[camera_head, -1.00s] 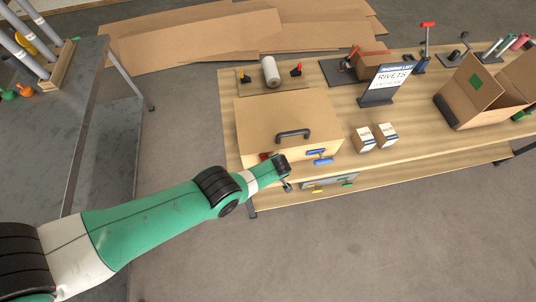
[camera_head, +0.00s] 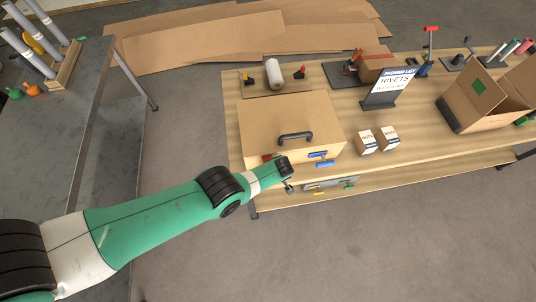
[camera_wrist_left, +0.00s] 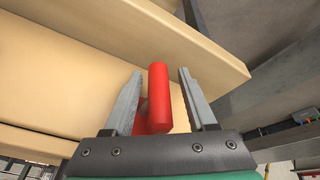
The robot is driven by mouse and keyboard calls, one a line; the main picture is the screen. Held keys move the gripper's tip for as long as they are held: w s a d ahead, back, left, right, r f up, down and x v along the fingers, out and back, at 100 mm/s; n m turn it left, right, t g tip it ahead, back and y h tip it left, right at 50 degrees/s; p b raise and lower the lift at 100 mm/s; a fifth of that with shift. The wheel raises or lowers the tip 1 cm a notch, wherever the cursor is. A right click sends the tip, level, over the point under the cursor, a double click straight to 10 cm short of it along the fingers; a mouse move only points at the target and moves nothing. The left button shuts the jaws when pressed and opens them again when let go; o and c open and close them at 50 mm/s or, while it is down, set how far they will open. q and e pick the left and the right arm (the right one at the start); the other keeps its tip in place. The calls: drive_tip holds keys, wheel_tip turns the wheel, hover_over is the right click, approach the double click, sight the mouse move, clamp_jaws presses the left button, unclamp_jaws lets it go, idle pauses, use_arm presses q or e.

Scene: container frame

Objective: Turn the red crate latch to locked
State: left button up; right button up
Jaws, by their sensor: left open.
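The wooden crate (camera_head: 285,125) with a dark handle (camera_head: 295,138) on its lid stands at the left end of the workbench. Its red latch (camera_head: 267,157) shows only partly behind my left arm in the head view. In the left wrist view the red latch (camera_wrist_left: 158,95) is a bar standing between the two fingers of my left gripper (camera_wrist_left: 154,100). The fingers are open, with a gap visible on each side of the bar. In the head view my left gripper (camera_head: 289,187) is at the crate's front, its fingers mostly hidden. My right gripper is not in view.
A blue latch (camera_head: 321,159) sits on the crate front, right of my gripper. A grey panel (camera_head: 330,183) with small yellow and green handles is below. Two small boxes (camera_head: 366,141) stand right of the crate. Open floor lies in front.

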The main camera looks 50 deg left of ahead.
use_arm(q)
drive_tip(key=p+v, duration=0.9)
drive_tip(key=v, duration=0.1)
drive_tip(key=shift+r+p, duration=0.35)
